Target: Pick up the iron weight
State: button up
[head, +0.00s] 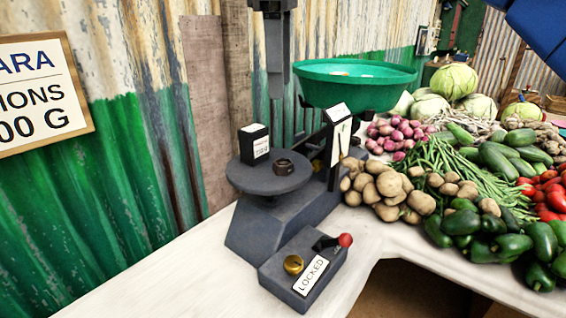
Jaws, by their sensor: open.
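A small dark iron weight (283,166), low and many-sided with a hollow in its top, sits on the round dark plate (243,180) of the balance scale. A black block with a white label (254,142) stands on the same plate, to its left and behind.
The scale's green basin (355,90) is close to the right of my gripper. A box marked LOCKED (302,275) with a red-knobbed lever and brass knob stands in front. Potatoes (388,186), onions and other vegetables fill the right. The white counter (170,275) is bare at left.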

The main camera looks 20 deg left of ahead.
aim_at(283, 162)
jog(key=f, duration=0.5)
jog(key=w+f, duration=0.1)
jog(key=f, duration=1)
jog(key=shift+w+f, duration=0.3)
jog(key=shift+f, duration=0.1)
jog(key=shift+c, duration=0.7)
grip_shut()
